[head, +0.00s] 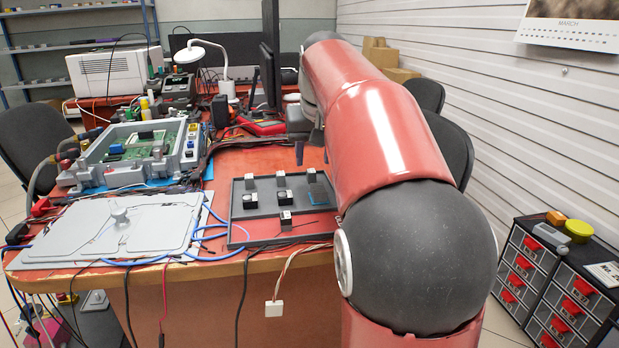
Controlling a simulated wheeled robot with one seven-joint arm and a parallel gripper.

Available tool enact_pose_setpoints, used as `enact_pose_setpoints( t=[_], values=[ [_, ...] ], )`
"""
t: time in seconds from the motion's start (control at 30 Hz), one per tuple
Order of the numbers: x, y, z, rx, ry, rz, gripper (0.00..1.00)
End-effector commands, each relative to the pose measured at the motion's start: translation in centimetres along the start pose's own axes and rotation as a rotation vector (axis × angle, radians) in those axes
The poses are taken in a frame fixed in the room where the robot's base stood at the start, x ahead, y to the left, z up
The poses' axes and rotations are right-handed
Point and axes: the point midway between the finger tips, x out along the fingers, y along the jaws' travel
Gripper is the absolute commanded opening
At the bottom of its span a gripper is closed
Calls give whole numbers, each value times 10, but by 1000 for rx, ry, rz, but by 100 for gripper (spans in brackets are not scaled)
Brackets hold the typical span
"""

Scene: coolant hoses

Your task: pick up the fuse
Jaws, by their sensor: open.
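A shallow dark tray (236,238) lies at the front of the red-orange bench. It holds several small black parts with white labels, among them one at the back left (249,181), one at the back middle (281,178) and one nearer the front (286,217). A bluish see-through piece (319,190) is at its right side, partly behind my arm. I cannot tell which piece is the fuse. My gripper (308,152) is open, pointing down beyond the tray's back edge. My arm hides part of it, and nothing shows between its fingers.
A grey housing with a green circuit board (138,148) stands at the back left. A grey cover plate (108,226) lies left of the tray, with blue hoses and cables around it. A red meter (262,127) lies behind. Drawer cabinets (545,268) stand at right.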

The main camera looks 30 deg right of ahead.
Motion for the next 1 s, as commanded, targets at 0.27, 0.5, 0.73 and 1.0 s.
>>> enact_pose_setpoints(
  t=[0.27, 0.5, 0.73, 1.0],
  values=[
    [41, 0, -4, -1, -2, 1, 42],
    [45, 0, -5, -1, 1, 1, 42],
    [45, 0, -5, -1, 1, 0, 16],
    [45, 0, -5, 0, 1, 0, 0]
  ],
)
